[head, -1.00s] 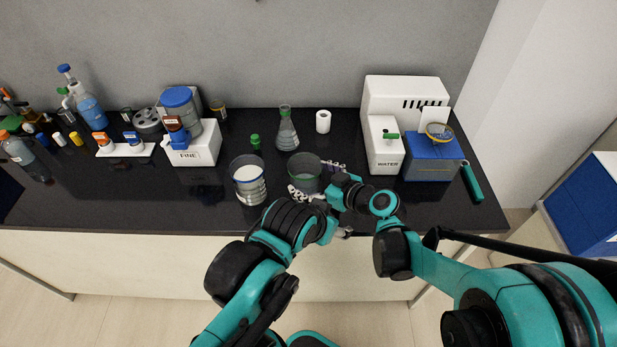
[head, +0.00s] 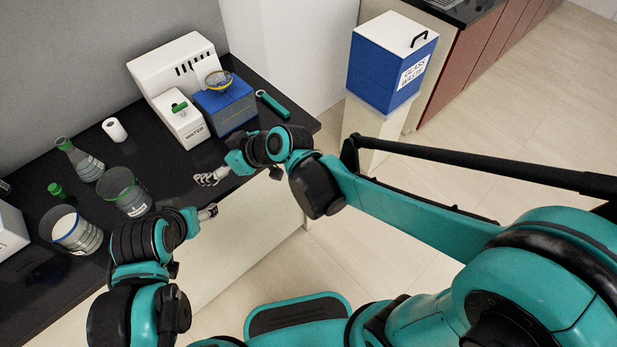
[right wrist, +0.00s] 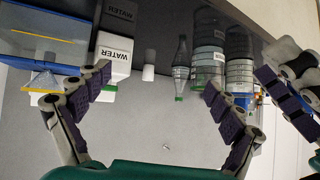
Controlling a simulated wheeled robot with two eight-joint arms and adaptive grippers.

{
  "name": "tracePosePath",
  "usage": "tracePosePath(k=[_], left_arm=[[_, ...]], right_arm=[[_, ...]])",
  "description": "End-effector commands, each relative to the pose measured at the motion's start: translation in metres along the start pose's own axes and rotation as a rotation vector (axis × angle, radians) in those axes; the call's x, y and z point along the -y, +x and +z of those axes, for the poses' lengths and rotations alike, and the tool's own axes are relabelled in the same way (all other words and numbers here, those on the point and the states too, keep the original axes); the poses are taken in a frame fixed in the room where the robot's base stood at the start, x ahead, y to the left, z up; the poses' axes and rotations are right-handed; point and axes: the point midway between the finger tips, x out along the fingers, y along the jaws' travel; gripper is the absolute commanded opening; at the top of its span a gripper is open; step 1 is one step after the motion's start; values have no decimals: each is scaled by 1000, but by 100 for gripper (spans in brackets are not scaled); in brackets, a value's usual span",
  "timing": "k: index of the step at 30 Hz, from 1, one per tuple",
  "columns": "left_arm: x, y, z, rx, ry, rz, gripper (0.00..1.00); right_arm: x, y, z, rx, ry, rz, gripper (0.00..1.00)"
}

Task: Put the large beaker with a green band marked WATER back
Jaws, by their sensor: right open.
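The large beaker with a green band (head: 125,192) stands upright on the black bench in the head view, apart from both grippers. Its label is too small to read here. It also seems to show in the right wrist view (right wrist: 208,50). My right gripper (head: 208,178) is open and empty over the bench's front edge, to the right of the beaker; its spread fingers frame the right wrist view (right wrist: 152,103). My left gripper (head: 205,213) is at the front edge, right of and nearer than the beaker. Its fingers are partly hidden.
A second large beaker (head: 75,232) and a flask (head: 84,165) stand beside the green-banded one. Bare bench lies between beaker and block.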

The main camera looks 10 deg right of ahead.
Motion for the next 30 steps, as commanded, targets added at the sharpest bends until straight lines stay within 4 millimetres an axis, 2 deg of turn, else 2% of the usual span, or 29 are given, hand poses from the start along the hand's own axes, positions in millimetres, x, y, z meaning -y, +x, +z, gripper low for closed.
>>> tracePosePath(k=[1, 6, 9, 12, 15, 18, 30], left_arm=[[0, 0, 0, 0, 0, 0, 66], [0, 0, 0, 0, 0, 0, 66], [0, 0, 0, 0, 0, 0, 66], [0, 0, 0, 0, 0, 0, 66], [0, 0, 0, 0, 0, 0, 66], [0, 0, 0, 0, 0, 0, 66], [0, 0, 0, 0, 0, 0, 66]], right_arm=[[-18, -30, 17, 36, 60, 70, 94], [-62, -120, 86, 147, 286, 321, 94], [-77, -165, 128, 191, 407, 462, 94], [-84, -198, 160, 215, 501, 576, 94], [-88, -219, 182, 227, 563, 651, 94], [-89, -229, 192, 233, 592, 688, 94], [-89, -230, 194, 233, 597, 695, 94]])
